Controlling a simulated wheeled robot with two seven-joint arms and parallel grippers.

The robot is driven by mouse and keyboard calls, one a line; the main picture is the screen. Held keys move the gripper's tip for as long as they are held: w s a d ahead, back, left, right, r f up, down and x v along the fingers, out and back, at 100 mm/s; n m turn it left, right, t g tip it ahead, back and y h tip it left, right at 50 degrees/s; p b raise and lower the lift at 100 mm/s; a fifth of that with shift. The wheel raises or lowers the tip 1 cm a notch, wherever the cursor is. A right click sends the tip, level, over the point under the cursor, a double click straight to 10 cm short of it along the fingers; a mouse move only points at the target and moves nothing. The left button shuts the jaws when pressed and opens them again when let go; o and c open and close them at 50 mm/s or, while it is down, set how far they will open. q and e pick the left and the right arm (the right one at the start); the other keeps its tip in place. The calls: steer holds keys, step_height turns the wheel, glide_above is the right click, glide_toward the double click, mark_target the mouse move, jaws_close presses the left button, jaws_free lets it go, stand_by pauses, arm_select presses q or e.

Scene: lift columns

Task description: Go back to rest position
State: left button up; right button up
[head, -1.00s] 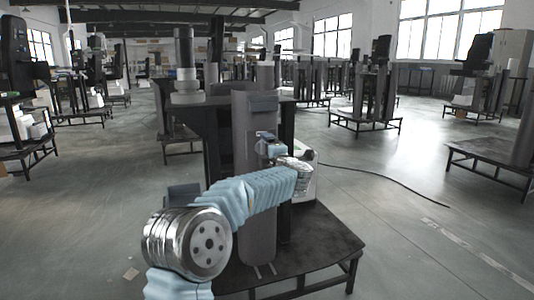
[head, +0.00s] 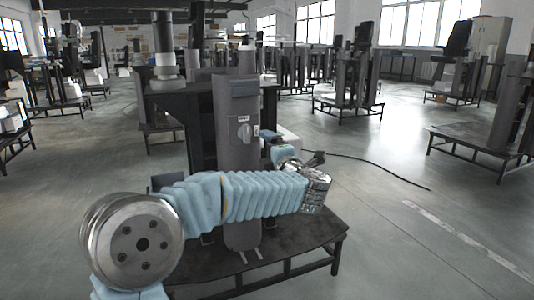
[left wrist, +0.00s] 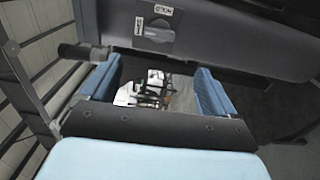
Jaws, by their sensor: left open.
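A grey lift column (head: 238,190) stands in front of me on a dark base. A round knob (head: 243,131) with small labels shows on its upper face. The knob also shows at the top of the left wrist view (left wrist: 156,29). My left gripper (head: 274,144) is just right of the column, apart from the knob, at the end of my blue-sleeved arm. In the left wrist view, its two blue fingers (left wrist: 155,84) stand wide apart with nothing held between them. My right gripper is in neither view.
The low dark platform (head: 300,245) spreads under the column. A dark frame (head: 180,105) stands behind it. A black cable (head: 385,172) lies on the floor to the right. More columns on platforms (head: 345,103) fill the hall. Open floor lies at the right front.

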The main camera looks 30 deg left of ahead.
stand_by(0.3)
